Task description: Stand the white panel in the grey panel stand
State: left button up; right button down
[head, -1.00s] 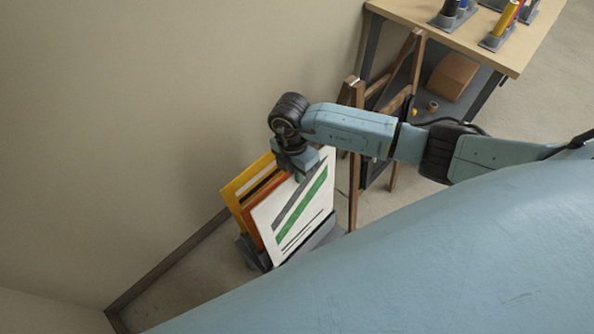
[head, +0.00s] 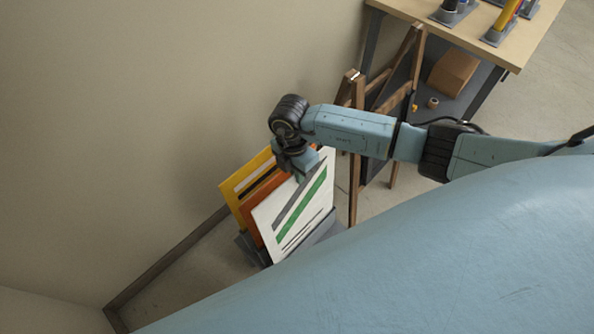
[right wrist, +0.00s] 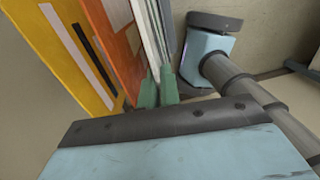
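The white panel (head: 319,203), with a green and a grey stripe, is upright and leans slightly at the front of a row of panels in the head view. Its lower edge is at the grey panel stand (head: 326,232); I cannot tell whether it rests in a slot. My right gripper (head: 304,174) is at the panel's top edge. In the right wrist view its green fingers (right wrist: 158,92) are closed on either side of the white panel's edge (right wrist: 148,35). My left gripper is not in view.
An orange panel (head: 247,222) and a yellow panel (head: 229,194) stand behind the white one. A wooden easel (head: 353,180) stands close on the right. A table (head: 480,35) is at the upper right. A wall rises behind the panels.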

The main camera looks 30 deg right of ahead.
aim_at(300, 199)
jog(key=shift+f, duration=0.5)
jog(key=shift+s+d+f+b, duration=0.1)
jog(key=shift+s+f+b, duration=0.05)
jog(key=shift+f+b, duration=1.2)
jog(key=shift+s+d+f+b, duration=0.15)
jog(key=shift+f+b, duration=0.65)
jog(key=shift+f, duration=0.95)
jog(key=shift+s+a+f+b, duration=0.1)
jog(key=shift+s+f+b, duration=0.1)
jog(key=shift+f+b, duration=1.15)
jog(key=shift+f+p, duration=0.2)
jog(key=shift+p, duration=0.1)
jog(key=c, duration=1.5)
grip_release()
jog(key=shift+c, duration=0.2)
jog(key=shift+r, duration=0.1)
jog(key=r, duration=0.4)
jog(key=w+r, duration=0.1)
jog(key=r, duration=0.3)
jog(key=r+p, duration=0.1)
jog(key=r, duration=0.4)
jog(key=shift+w+a+r, duration=0.1)
jog(key=shift+w+a, duration=0.05)
jog(key=shift+a, duration=0.05)
